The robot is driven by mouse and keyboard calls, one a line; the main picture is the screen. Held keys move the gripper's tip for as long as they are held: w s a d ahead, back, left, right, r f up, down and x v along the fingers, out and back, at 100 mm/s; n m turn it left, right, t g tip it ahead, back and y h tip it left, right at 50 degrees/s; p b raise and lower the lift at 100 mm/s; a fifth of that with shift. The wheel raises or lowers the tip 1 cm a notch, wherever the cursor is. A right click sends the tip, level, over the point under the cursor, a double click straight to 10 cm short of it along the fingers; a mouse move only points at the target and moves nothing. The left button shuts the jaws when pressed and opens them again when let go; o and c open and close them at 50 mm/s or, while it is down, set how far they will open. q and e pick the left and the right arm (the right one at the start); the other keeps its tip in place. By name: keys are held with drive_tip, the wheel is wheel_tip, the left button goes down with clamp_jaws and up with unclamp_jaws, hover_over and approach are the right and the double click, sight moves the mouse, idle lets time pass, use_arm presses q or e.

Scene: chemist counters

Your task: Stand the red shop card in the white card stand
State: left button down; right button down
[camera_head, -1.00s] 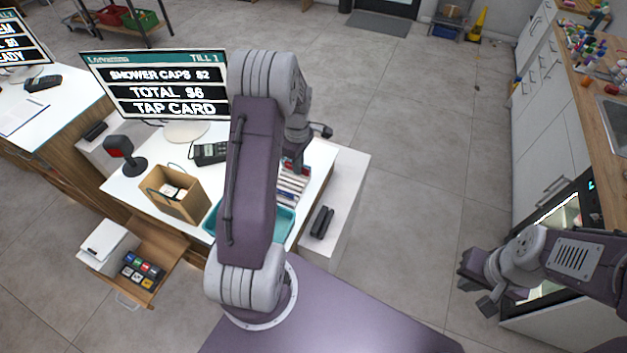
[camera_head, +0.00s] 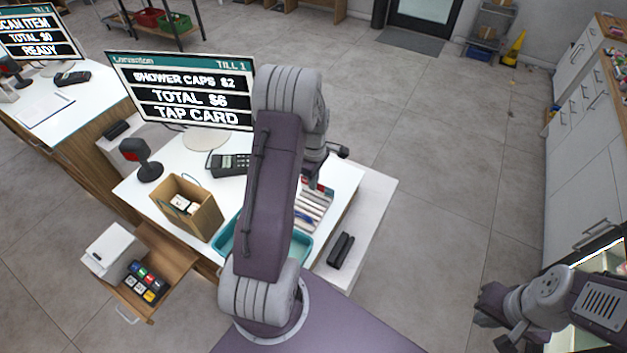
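A white slotted holder (camera_head: 313,212), possibly the white card stand, is on the counter just right of my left arm, with thin upright pieces in it. A small red patch (camera_head: 320,187) shows at its far end, beneath my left gripper; I cannot tell if it is the red shop card. My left gripper (camera_head: 317,172) is over the counter near that far end, largely hidden behind my own arm, and its fingers cannot be made out. My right gripper (camera_head: 494,318) hangs over the floor at lower right, away from the counter; its finger opening is unclear.
The counter holds a till screen (camera_head: 183,92), a card terminal (camera_head: 229,164), a scanner (camera_head: 143,160), a cardboard box (camera_head: 187,208) and a teal tray (camera_head: 304,246) partly behind my arm. An open drawer (camera_head: 165,262) sticks out at left.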

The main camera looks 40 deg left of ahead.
use_arm(q)
drive_tip(key=shift+s+d+f, duration=0.15)
drive_tip(key=shift+f, duration=0.4)
drive_tip(key=shift+s+d+r, duration=0.1)
drive_tip(key=shift+s+d, duration=0.1)
drive_tip(key=shift+s, duration=0.05)
drive_tip(key=shift+w+a, duration=0.3)
use_arm(e)
drive_tip(key=shift+s+d+f, duration=0.2)
drive_tip(key=shift+f, duration=0.2)
use_arm(q)
drive_tip(key=shift+s+d, duration=0.15)
use_arm(e)
drive_tip(key=shift+s+d, duration=0.1)
drive_tip(key=shift+f, duration=0.1)
use_arm(q)
drive_tip(key=shift+f+b, duration=0.55)
drive_tip(key=shift+f, duration=0.15)
drive_tip(key=shift+f+b, duration=0.45)
drive_tip(key=shift+f, duration=0.4)
use_arm(e)
drive_tip(key=shift+f, duration=0.95)
